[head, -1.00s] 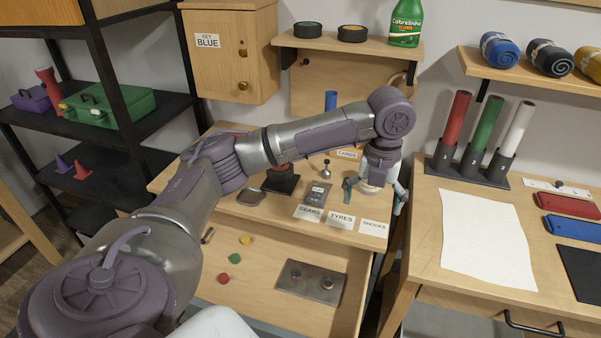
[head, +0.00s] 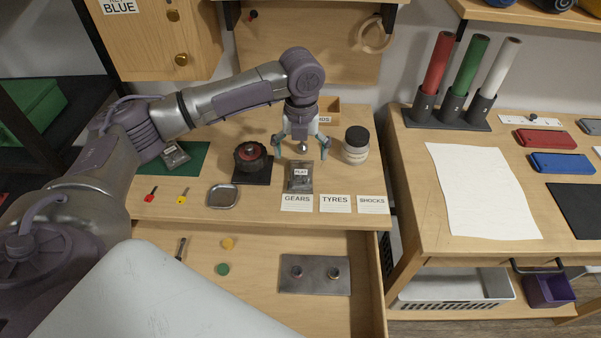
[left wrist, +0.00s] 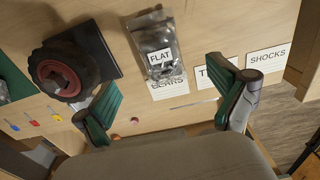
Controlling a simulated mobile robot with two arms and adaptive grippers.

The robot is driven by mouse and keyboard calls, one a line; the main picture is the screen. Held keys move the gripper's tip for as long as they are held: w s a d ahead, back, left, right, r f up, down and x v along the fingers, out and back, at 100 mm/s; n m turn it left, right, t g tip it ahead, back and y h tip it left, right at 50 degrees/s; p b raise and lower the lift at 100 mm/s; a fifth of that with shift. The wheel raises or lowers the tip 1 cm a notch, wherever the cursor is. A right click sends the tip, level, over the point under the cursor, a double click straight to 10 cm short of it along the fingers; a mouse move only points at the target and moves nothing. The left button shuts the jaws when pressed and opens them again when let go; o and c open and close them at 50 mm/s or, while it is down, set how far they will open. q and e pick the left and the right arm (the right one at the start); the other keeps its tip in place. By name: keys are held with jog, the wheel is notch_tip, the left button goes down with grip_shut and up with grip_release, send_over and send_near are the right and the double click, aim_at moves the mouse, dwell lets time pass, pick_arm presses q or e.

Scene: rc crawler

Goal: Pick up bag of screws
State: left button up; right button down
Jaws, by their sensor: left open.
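A clear bag of dark small parts labelled "FLAT" (head: 299,180) lies on the upper wooden table, just behind the GEARS card. It also shows in the left wrist view (left wrist: 155,42), at top centre. A second small labelled bag (head: 176,156) lies on the green mat at left; its label is too small to read. My left gripper (head: 303,150) points down, open and empty, above the table near the FLAT bag. In the left wrist view its two green-padded fingers (left wrist: 168,105) are spread wide, with the bag beyond them. My right gripper is not in view.
A wheel on a black stand (head: 251,160) is left of the FLAT bag; a white jar with a black lid (head: 356,146) is to the right. GEARS, TYRES and SHOCKS cards (head: 335,204) line the front edge. An open drawer (head: 240,310) lies below.

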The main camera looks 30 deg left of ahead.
aim_at(301, 172)
pick_arm(q)
notch_tip(301, 172, down, 2)
jog(key=shift+a+f, duration=0.1)
jog(key=shift+a, duration=0.05)
notch_tip(301, 172, down, 4)
jog(key=shift+r+p, duration=0.25)
jog(key=shift+p, duration=0.3)
jog(key=shift+f, duration=0.45)
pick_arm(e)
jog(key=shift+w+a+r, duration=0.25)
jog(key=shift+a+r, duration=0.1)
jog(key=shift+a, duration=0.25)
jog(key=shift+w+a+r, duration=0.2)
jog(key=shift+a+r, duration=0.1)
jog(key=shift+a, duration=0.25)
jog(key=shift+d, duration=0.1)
pick_arm(q)
jog(key=shift+c, duration=1)
jog(key=c, duration=1)
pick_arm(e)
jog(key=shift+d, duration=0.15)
pick_arm(q)
jog(key=shift+r, duration=0.1)
